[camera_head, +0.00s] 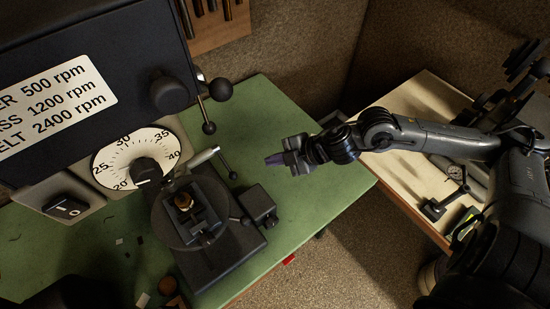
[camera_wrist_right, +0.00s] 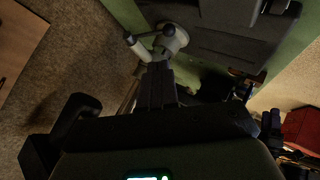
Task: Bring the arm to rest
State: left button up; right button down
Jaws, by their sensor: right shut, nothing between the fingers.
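My right arm (camera_head: 440,138) comes in from the right and reaches left over the green bench. Its gripper (camera_head: 272,160) is shut and empty, in the air to the right of the machine vise. In the right wrist view the closed fingers (camera_wrist_right: 158,88) point up the picture, with nothing between them. My left gripper is not in view.
A dark machine with a speed dial (camera_head: 112,158) and ball-ended levers (camera_head: 220,89) stands left on the green bench (camera_head: 290,110). A wooden table (camera_head: 405,180) with a dial gauge (camera_head: 455,172) is at right.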

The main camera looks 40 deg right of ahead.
jog(key=shift+f, duration=0.1)
jog(key=s+a+f+m+t, duration=0.1)
jog(key=s+a+f+m, duration=0.2)
jog(key=a+m, duration=0.15)
jog(key=s+a+f+m+t, duration=0.1)
jog(key=s+a+f+m, duration=0.25)
jog(key=a, duration=0.25)
jog(key=s+d+f+m+g+h, duration=0.45)
jog(key=s+f+m+g, duration=0.2)
jog(key=s, duration=0.25)
notch_tip(320, 180, up, 19)
jog(key=s+p, duration=0.1)
jog(key=p, duration=1.8)
jog(key=shift+a+h, duration=0.25)
jog(key=shift+h, duration=0.1)
